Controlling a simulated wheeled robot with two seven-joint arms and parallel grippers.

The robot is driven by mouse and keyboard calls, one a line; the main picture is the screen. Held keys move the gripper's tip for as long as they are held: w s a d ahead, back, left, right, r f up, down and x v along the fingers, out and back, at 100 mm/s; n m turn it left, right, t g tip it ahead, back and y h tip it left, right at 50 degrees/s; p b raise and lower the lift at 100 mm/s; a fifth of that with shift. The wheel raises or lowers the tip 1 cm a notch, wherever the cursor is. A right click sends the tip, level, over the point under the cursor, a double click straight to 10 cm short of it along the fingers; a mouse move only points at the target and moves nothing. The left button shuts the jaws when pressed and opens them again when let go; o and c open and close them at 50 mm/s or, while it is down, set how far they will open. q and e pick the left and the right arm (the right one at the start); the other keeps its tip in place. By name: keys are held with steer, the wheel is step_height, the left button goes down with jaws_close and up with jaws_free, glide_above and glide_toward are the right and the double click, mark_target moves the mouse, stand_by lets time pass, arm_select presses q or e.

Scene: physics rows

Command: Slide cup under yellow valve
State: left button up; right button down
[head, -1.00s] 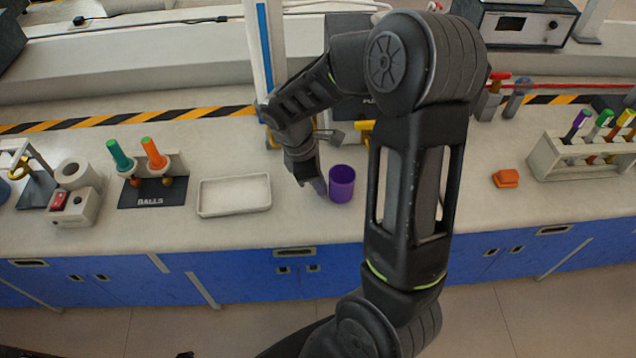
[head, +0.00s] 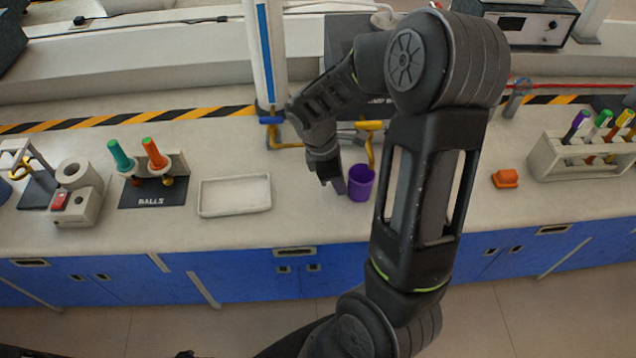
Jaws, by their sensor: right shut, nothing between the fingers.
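A purple cup (head: 361,184) stands upright on the counter near the middle of the head view. My right gripper (head: 334,186) is shut and empty, pointing down just left of the cup, touching or nearly touching its side. A yellow valve (head: 370,126) with a yellow pipe shows behind the cup, partly hidden by my right arm. A second yellow pipe piece with a blue part (head: 271,119) stands further left. I cannot tell exactly how the cup lines up with the valve's outlet. My left gripper is not in view.
A white tray (head: 234,211) lies left of the cup. A black balls stand (head: 153,191) is further left. An orange block (head: 505,178) and a test tube rack (head: 583,158) are on the right. The counter's front edge runs below the cup.

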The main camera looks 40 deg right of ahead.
steer(key=shift+s+d, duration=0.45)
steer(key=shift+d, duration=0.15)
steer(key=shift+w+a, duration=0.8)
steer(key=shift+a, duration=0.25)
steer(key=shift+r, duration=0.1)
step_height(320, 180, up, 8)
steer(key=p, duration=0.7)
